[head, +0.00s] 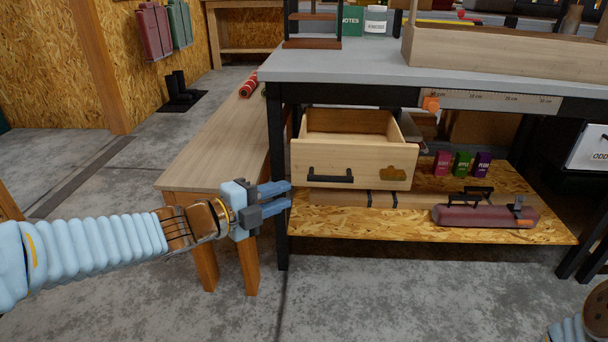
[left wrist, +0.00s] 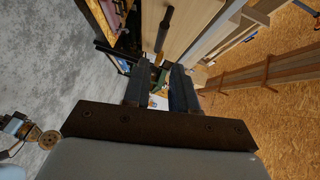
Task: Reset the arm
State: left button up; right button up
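My left arm reaches in from the left in the head view. Its gripper (head: 289,195) is open and empty, with a gap between its two fingers. The fingers stand in front of the bench leg, left of and below the black drawer handle (head: 330,177). In the left wrist view the two dark fingers (left wrist: 161,88) are apart with nothing held between them. The handle (left wrist: 164,28) shows beyond them, apart from the fingers. Part of my right arm shows at the bottom right of the head view; its gripper is out of sight.
A wooden drawer (head: 305,160) stands pulled out under the grey bench top (head: 370,65). A wooden side table (head: 215,150) stands behind my left arm. The concrete floor in front is clear.

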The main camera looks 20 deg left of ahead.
pick_arm(q)
jog(key=w+d+f+n+g+y+p, duration=0.1)
jog(key=d+f+n+p, duration=0.1)
jog(key=f+n, duration=0.3)
jog(key=w+d+f+n+g+y+p, duration=0.1)
jog(key=w+f+n+g+p, duration=0.15)
jog(key=f, duration=0.35)
jog(key=d+f+n+g+p, duration=0.1)
jog(key=d+f+n+p, duration=0.1)
jog(key=f+n, duration=0.35)
jog(key=s+d+f+n+g+y+p, duration=0.1)
jog(key=s+d+f+n+g+p, duration=0.1)
jog(key=s+f, duration=0.7)
jog(key=s+d+f+n+g+y+p, duration=0.1)
jog(key=s+d+f+n+g+p, duration=0.2)
jog(key=s+d+f+n+g, duration=0.2)
jog(key=s+f+n+g, duration=0.2)
jog(key=s+f+n, duration=0.2)
jog(key=f, duration=0.1)
jog(key=shift+f, duration=0.15)
jog(key=shift+w, duration=0.1)
